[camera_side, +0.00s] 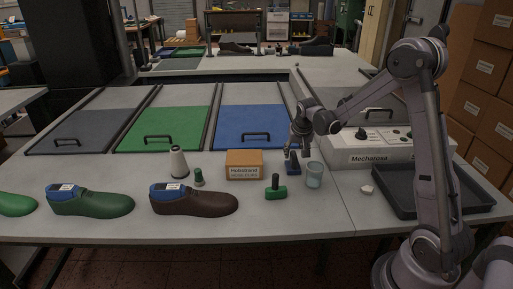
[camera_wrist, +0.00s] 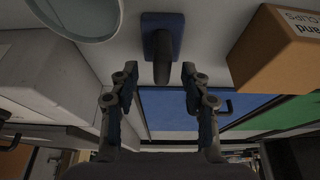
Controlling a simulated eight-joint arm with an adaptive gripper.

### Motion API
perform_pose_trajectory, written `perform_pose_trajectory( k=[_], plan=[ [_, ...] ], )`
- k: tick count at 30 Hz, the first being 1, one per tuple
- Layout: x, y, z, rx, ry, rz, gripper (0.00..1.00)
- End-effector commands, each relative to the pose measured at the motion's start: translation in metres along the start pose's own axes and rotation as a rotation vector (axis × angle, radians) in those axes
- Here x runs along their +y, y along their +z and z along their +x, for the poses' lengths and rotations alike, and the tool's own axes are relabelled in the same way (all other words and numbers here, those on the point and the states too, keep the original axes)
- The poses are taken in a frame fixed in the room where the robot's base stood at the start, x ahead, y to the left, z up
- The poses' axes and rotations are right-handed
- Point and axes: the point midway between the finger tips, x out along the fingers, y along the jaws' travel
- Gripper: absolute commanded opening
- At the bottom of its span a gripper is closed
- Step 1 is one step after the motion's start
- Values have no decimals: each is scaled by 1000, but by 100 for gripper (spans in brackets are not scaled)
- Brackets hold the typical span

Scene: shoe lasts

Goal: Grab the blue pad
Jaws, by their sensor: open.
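The blue pad (camera_side: 293,168) is a small blue block with a dark upright handle, standing on the grey table between a cardboard box and a grey cup. In the wrist view, the blue pad (camera_wrist: 176,28) is at the top centre, its dark handle pointing down the picture. My gripper (camera_side: 294,152) is right at the pad in the side view and partly hides it. In the wrist view, my gripper (camera_wrist: 160,74) is open, with one finger on each side of the handle's line. The handle's end shows at about the level of the fingertips; I cannot tell if they touch.
The cardboard box (camera_side: 244,164) stands left of the pad, and the grey cup (camera_side: 314,176) close on its right. A green pad with a dark handle (camera_side: 276,190) sits in front. A blue panel (camera_side: 250,122) lies behind. A black tray (camera_side: 470,197) is at right.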

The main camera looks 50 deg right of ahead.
Motion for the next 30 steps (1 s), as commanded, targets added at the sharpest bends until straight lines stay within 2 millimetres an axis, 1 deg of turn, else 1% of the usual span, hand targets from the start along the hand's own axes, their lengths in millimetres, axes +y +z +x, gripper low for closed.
perform_pose_trajectory(
  k=[3,9,13,19,20,21,23,24,25,30],
  plan=[
    [-2,-1,16,0,0,0,47],
    [-2,-1,37,0,0,0,47],
    [-2,-1,42,0,0,0,47],
    [-2,0,42,0,0,0,47],
    [-2,0,42,0,0,0,44],
    [-2,0,42,0,0,0,33],
    [-2,0,42,0,0,0,15],
    [-2,0,42,0,0,0,4],
    [-2,0,42,0,0,0,0],
    [-2,-1,42,0,0,0,0]
  ],
)
